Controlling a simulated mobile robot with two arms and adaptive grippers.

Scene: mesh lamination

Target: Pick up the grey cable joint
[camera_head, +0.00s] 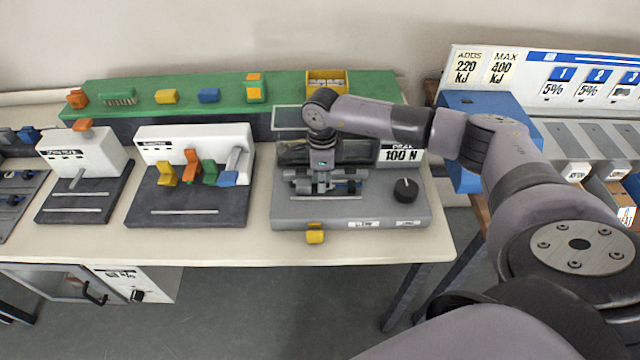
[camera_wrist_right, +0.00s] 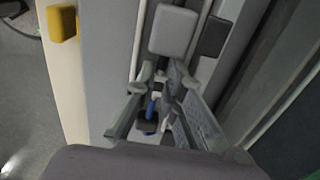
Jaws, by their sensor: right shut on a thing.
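A light grey block, which looks like the grey cable joint (camera_wrist_right: 173,30), shows at the fingertips of my right gripper (camera_wrist_right: 160,80) in the right wrist view. In the head view my right gripper (camera_head: 322,188) points down over the grey tester with the 100 N label (camera_head: 375,212). Its fingers are close together and shut on the joint. The gripper hides most of the joint in the head view, so I cannot tell whether it still touches the tester. My left gripper is not in view.
A yellow block (camera_head: 315,236) sits at the tester's front edge, and a black knob (camera_head: 405,190) is at its right. A white-and-dark station (camera_head: 195,145) with coloured joints stands to the left. A green shelf (camera_head: 225,91) runs behind.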

